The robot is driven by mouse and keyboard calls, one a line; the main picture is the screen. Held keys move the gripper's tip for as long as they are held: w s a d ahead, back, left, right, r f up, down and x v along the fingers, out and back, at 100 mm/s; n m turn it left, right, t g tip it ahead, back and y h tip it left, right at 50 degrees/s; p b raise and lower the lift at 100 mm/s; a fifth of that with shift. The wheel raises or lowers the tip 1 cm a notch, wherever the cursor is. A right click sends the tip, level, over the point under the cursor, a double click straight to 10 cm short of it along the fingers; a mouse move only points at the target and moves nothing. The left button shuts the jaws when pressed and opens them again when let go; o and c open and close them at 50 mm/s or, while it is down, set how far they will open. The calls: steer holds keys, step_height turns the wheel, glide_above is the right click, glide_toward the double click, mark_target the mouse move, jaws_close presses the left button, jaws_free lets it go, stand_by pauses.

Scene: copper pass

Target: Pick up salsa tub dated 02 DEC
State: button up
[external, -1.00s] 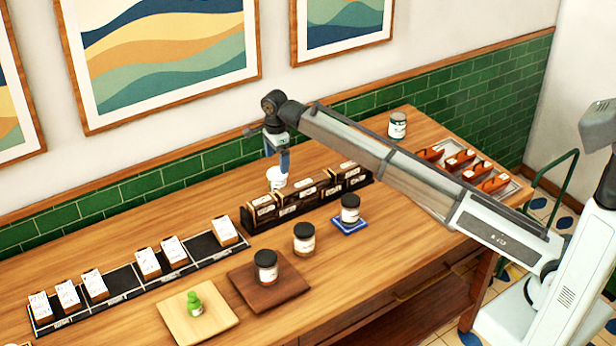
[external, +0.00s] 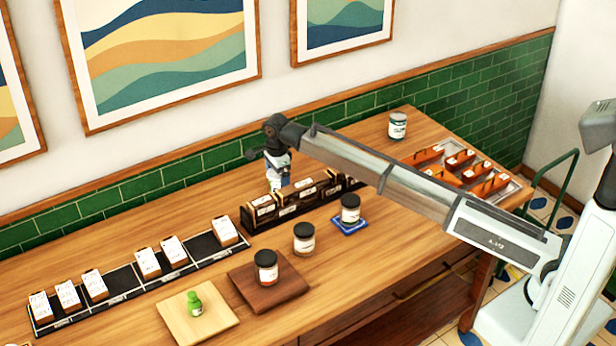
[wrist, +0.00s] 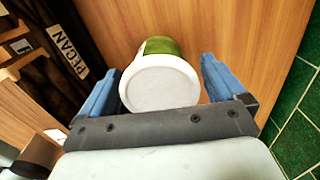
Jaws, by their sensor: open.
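A tub with a white lid and a green side (wrist: 161,84) stands on the wooden counter in the wrist view. No date can be read on it, so I cannot tell whether it is the 02 DEC salsa tub. My gripper (wrist: 160,66) is open, with one blue finger on each side of the tub and visible gaps beside it.
The dark rack (external: 287,212) of boxes stands close in front; a PECAN label (wrist: 68,52) shows on it. Dark-lidded jars (external: 304,238) stand nearer the front. The green tiled wall (wrist: 300,130) is close on the other side.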

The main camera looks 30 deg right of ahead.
steer(key=shift+c, duration=0.5)
steer(key=c, duration=0.9)
steer(key=shift+c, duration=0.5)
steer(key=shift+r, duration=0.1)
